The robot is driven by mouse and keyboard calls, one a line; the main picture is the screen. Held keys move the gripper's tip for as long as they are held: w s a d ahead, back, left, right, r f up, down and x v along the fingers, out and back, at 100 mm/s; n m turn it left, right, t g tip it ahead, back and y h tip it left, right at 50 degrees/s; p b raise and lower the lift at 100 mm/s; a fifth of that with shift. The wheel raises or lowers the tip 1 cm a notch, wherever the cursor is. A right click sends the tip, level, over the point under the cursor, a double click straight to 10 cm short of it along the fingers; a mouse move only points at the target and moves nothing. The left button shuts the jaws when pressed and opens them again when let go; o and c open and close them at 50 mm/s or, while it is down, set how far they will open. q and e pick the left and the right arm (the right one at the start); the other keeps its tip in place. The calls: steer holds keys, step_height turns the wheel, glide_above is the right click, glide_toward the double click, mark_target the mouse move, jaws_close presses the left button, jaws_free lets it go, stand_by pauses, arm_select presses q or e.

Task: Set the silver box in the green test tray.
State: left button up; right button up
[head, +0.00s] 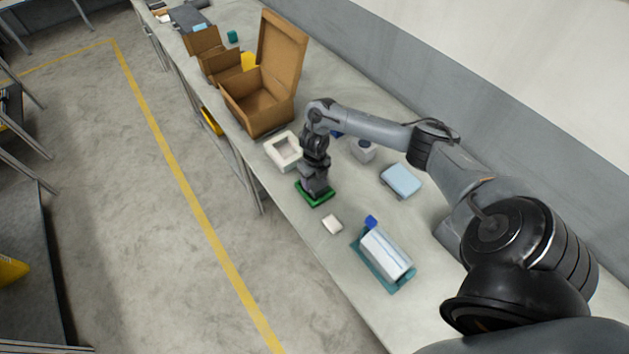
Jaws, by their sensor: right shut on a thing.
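The green test tray (306,197) lies flat on the long grey table near its front edge. My right gripper (317,188) points down over this tray, with its fingers low, at about the tray's rim. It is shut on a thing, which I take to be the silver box. The box is mostly hidden by the gripper, and I cannot tell whether it touches the tray floor. My left gripper is not in view.
A small whitish block (332,224) lies just in front of the tray. A teal tray (372,271) holds a white and blue box. A white square frame (283,151) and an open cardboard box (259,100) stand behind. A light blue box (401,180) is to the right.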

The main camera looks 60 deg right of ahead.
steer(key=shift+f, duration=0.35)
steer(key=shift+f, duration=0.15)
steer(key=o, duration=1.1)
